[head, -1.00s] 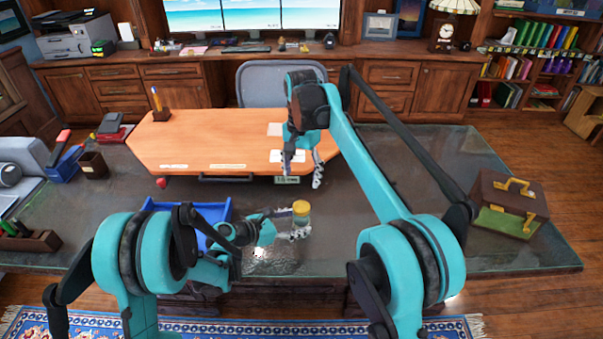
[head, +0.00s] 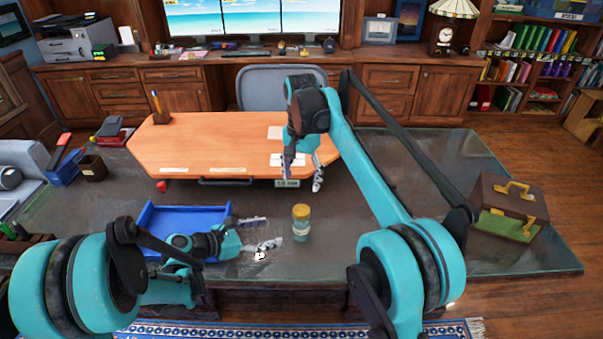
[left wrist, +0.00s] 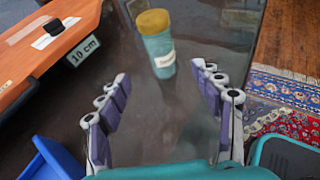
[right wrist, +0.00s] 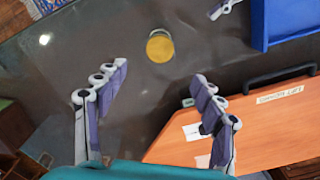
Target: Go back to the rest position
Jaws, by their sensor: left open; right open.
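My left gripper (head: 258,234) is open and empty, low over the glass desk top, with its fingers pointing right. A teal jar with a yellow lid (head: 301,222) stands upright on the desk just beyond the fingertips, apart from them. The jar also shows in the left wrist view (left wrist: 158,45), ahead of the open fingers, and from above in the right wrist view (right wrist: 160,46). My right gripper (head: 302,180) is open and empty, pointing down near the front right part of the orange board (head: 220,145).
A blue tray (head: 150,215) lies on the desk (head: 400,245) beside and behind my left gripper. A brown case (head: 510,205) stands at the desk's right end. A "10 cm" tag (left wrist: 85,50) is on the board's front edge.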

